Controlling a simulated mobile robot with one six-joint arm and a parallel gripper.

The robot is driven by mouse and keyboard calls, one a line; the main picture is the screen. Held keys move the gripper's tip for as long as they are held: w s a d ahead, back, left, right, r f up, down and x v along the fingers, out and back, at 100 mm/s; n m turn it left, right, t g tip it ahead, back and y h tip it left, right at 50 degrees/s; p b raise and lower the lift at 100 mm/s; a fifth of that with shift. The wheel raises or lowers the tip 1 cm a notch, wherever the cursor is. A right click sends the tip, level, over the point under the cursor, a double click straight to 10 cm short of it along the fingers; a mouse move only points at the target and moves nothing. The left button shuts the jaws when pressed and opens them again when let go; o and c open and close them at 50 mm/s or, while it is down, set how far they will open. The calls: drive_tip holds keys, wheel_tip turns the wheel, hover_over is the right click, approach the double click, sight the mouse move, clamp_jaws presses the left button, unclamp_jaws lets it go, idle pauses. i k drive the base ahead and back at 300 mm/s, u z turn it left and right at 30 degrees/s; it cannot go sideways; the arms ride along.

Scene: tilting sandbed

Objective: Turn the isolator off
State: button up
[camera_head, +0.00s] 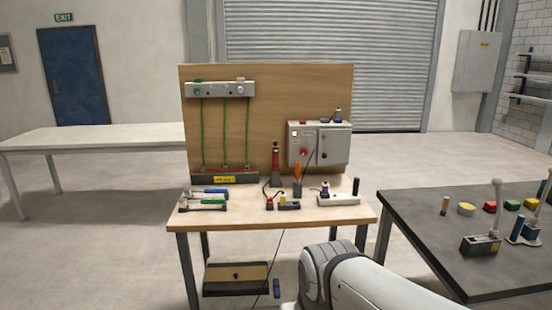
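A grey electrical box (335,146) is fixed to the right part of an upright wooden board (270,115). A red knob (303,152) sits on its left front face and looks like the isolator's switch. Which position the knob is in is too small to tell. A dark cable runs down across the box's front. My gripper is out of view. Only a white link of my arm shows at the bottom, below and to the right of the wooden bench (230,218).
A dark table (450,235) with several coloured blocks stands right. A pale table (100,140) stands left. Open floor lies at the front left.

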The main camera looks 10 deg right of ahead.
sight(304, 152)
drive_tip(key=z, duration=0.7)
drive_tip(key=i, duration=1.95)
drive_tip(key=u, duration=0.4)
